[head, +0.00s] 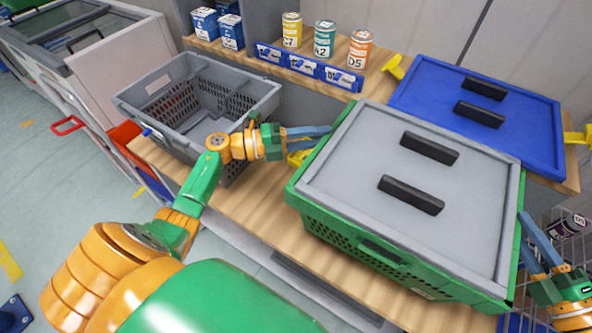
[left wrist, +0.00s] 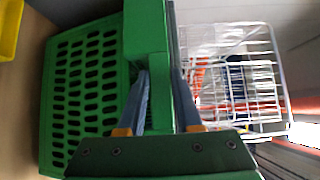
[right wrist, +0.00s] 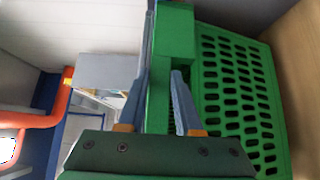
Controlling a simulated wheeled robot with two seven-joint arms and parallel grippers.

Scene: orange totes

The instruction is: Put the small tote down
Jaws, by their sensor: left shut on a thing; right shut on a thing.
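The small tote is a green, slotted tote (head: 345,238) with a grey lid (head: 340,160) bearing two black handles. It is over the wooden bench in the head view; I cannot tell whether its base touches the wood. My left gripper (head: 322,132) is shut on its left rim, and my right gripper (head: 528,235) is shut on its right rim. The left wrist view shows the left fingers (left wrist: 160,98) around the green rim, with the slotted wall (left wrist: 85,90) beside them. The right wrist view shows the right fingers (right wrist: 163,98) likewise, beside the slotted wall (right wrist: 235,85).
A grey open tote (head: 195,95) stands left on the wooden bench (head: 250,205). A blue lidded tote (head: 420,100) is close behind the green one. Cans (head: 325,40) and blue boxes (head: 217,27) stand at the back. A wire basket (head: 560,225) is at the right.

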